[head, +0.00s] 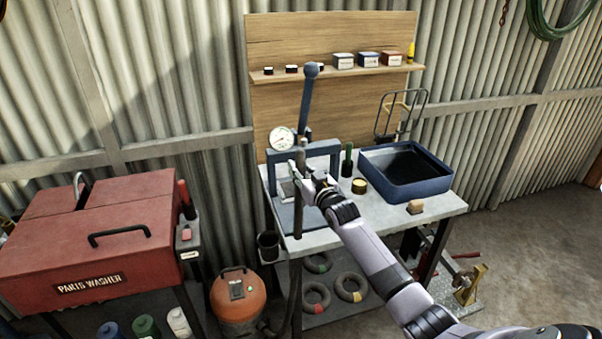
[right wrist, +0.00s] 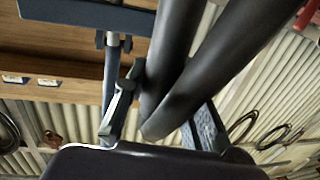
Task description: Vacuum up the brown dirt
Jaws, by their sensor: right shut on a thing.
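My right gripper (head: 303,178) is over the left part of the workbench, in front of the blue press (head: 318,150). It is shut on a dark upright vacuum wand (head: 298,215). In the right wrist view the dark tube (right wrist: 172,55) runs between the fingers (right wrist: 165,125), and a second dark tube-like length crosses beside it. The orange vacuum (head: 237,300) stands on the floor left of the bench, with a green light on its dark panel. A dark hose (head: 291,305) rises beside it. I cannot make out the brown dirt in either view. My left gripper is out of view.
A red parts washer (head: 95,250) stands left. Rings lie on the lower shelf.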

